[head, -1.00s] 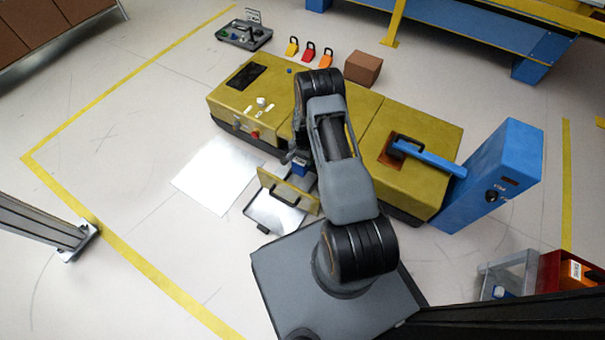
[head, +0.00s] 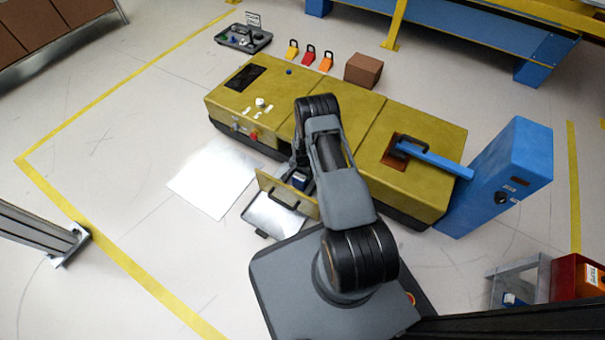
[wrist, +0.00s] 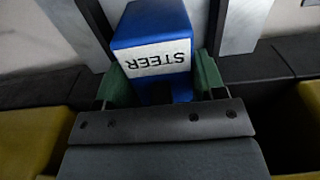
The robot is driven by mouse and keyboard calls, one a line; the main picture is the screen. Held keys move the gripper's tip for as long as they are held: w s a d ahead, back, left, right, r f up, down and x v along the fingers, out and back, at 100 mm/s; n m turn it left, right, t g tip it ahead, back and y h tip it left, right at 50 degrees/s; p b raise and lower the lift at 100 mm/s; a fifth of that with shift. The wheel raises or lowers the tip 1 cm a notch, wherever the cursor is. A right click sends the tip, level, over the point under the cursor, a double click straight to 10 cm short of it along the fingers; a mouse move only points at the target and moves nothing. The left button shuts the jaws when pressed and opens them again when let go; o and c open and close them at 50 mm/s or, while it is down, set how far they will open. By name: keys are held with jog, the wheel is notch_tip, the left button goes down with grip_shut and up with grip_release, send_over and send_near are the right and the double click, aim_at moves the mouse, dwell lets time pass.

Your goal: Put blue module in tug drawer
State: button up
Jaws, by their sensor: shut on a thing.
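The blue module (wrist: 153,42) has a white label reading STEER, upside down in the wrist view. My gripper (wrist: 160,80) is shut on it, with a green pad on each side. In the head view the blue module (head: 300,180) is partly hidden by my arm, beside the olive-yellow tug (head: 335,130). It is just behind a yellow panel with a black handle (head: 287,193), which looks like the front of the open tug drawer. I cannot tell whether the module touches the drawer floor.
A metal tray with a dark rim (head: 270,216) lies before the panel, and a pale sheet (head: 212,178) is on the floor to the left. A blue post (head: 502,175) stands at the tug's right end. Padlocks (head: 308,56) and a brown box (head: 363,70) stand behind the tug.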

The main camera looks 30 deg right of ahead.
jog(key=o, duration=0.9)
jog(key=shift+f, duration=0.1)
jog(key=shift+c, duration=0.2)
jog(key=o, duration=0.5)
jog(key=shift+c, duration=0.2)
notch_tip(320, 180, up, 12)
jog(key=p, duration=0.4)
jog(key=shift+p, duration=0.4)
jog(key=s+a+r+n+t, duration=0.1)
jog(key=a+r+n, duration=0.15)
jog(key=r, duration=0.95)
jog(key=s+a+r+n, duration=0.1)
jog(key=a+r+n, duration=0.15)
jog(key=r, duration=0.95)
jog(key=s+a+r+n, duration=0.3)
jog(key=s+r, duration=0.4)
jog(key=s, duration=0.2)
jog(key=s+a+r+n+t, duration=0.1)
jog(key=s+a+r+n, duration=0.1)
jog(key=s+r, duration=0.5)
jog(key=s+n, duration=0.1)
jog(key=s, duration=0.1)
jog(key=shift+s+a+r+t, duration=0.3)
jog(key=shift+s+a+r, duration=0.05)
jog(key=shift+a, duration=0.05)
